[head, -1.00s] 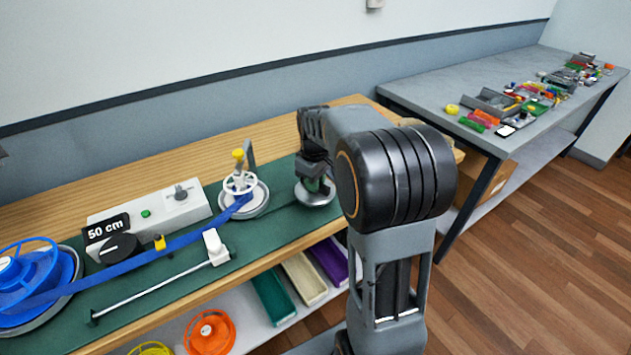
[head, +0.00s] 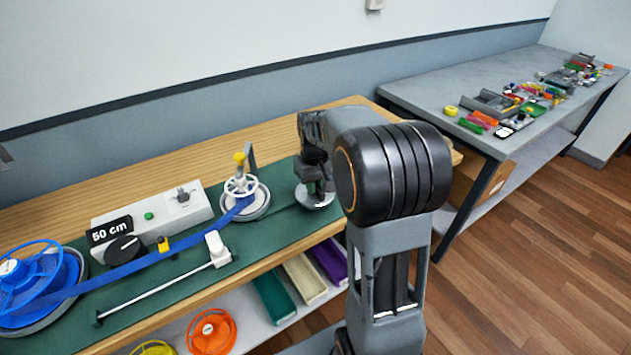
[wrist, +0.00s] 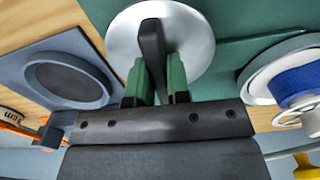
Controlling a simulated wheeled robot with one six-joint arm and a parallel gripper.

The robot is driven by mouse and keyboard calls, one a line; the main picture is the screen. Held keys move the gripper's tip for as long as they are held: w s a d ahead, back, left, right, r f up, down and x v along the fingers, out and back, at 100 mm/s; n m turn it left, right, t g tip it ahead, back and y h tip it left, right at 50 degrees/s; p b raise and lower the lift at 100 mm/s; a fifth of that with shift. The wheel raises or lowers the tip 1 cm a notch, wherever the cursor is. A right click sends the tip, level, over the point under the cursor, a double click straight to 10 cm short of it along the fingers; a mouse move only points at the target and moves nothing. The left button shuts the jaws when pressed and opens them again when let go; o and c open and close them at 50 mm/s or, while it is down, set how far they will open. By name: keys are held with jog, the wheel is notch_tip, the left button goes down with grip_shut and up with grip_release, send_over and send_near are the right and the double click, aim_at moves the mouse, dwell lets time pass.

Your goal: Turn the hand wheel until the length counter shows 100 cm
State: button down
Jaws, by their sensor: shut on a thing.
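The hand wheel (head: 318,203) is a silver disc on the green mat (head: 268,236), partly hidden by my arm in the head view. In the wrist view the wheel (wrist: 197,42) carries a dark upright grip bar (wrist: 152,45). My gripper (wrist: 157,80) has its green fingers on both sides of that bar and is shut on it. In the head view my gripper (head: 314,186) is above the wheel. The length counter (head: 109,231) reads 50 cm. A blue strap (head: 200,236) runs from the blue reel (head: 35,278) to the white-spoked reel (head: 241,187).
A grey box (head: 178,210) with a knob and green button stands behind the strap. A white slider (head: 216,248) sits on a rod in front. In the wrist view a grey-blue block with a round recess (wrist: 68,80) is left of the wheel.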

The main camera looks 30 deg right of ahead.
jog(key=m+p, duration=0.1)
jog(key=m, duration=0.2)
jog(key=shift+r+m, duration=0.1)
jog(key=shift+m, duration=0.3)
jog(key=shift+m+p, duration=0.3)
jog(key=shift+m, duration=1.6)
jog(key=c, duration=1.1)
grip_release()
notch_tip(320, 180, up, 14)
jog(key=shift+f+p, duration=0.15)
jog(key=shift+p, duration=0.4)
